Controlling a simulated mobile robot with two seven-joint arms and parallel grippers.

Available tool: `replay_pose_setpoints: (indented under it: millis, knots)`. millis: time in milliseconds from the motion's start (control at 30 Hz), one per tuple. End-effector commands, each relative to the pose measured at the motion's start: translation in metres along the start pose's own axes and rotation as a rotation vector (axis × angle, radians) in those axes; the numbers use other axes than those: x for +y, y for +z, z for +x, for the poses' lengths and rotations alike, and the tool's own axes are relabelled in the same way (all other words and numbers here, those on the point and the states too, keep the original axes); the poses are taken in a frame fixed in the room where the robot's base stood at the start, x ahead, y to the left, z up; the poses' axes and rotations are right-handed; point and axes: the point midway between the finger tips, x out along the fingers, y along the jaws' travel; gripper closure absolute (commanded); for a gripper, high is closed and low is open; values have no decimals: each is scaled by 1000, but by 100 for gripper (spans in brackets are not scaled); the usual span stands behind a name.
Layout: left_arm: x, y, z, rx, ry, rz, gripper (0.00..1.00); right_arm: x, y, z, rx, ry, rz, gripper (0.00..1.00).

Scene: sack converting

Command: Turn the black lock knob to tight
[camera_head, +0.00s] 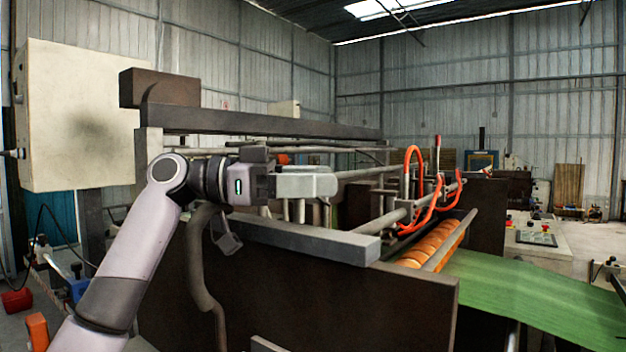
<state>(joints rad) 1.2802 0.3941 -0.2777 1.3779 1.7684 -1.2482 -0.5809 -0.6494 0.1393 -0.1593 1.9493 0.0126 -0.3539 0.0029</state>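My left arm rises from the lower left, and its wrist carries a small green light. My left gripper (318,184) points right, above the machine's grey front beam (310,240). Its fingertips are not distinct against the machine, so I cannot tell whether it is open or shut, or whether it touches anything. I cannot make out the black lock knob for certain; it may be hidden behind the gripper or wrist. My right gripper is out of view.
Orange hoses (412,165) stand right of the gripper over rods and an orange roller (435,243). A green sheet (535,295) runs out to the right. A grey overhead beam (250,121) crosses above the wrist. A beige cabinet (80,110) stands left.

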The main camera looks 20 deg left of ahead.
Motion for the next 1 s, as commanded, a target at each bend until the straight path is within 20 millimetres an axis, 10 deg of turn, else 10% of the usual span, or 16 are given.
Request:
replay_pose_setpoints:
  millis: [333,1000]
  knots:
    - [0,1,-4,1,-1,-1,29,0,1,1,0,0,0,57]
    - [0,0,-72,1,0,-1,29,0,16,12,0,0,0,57]
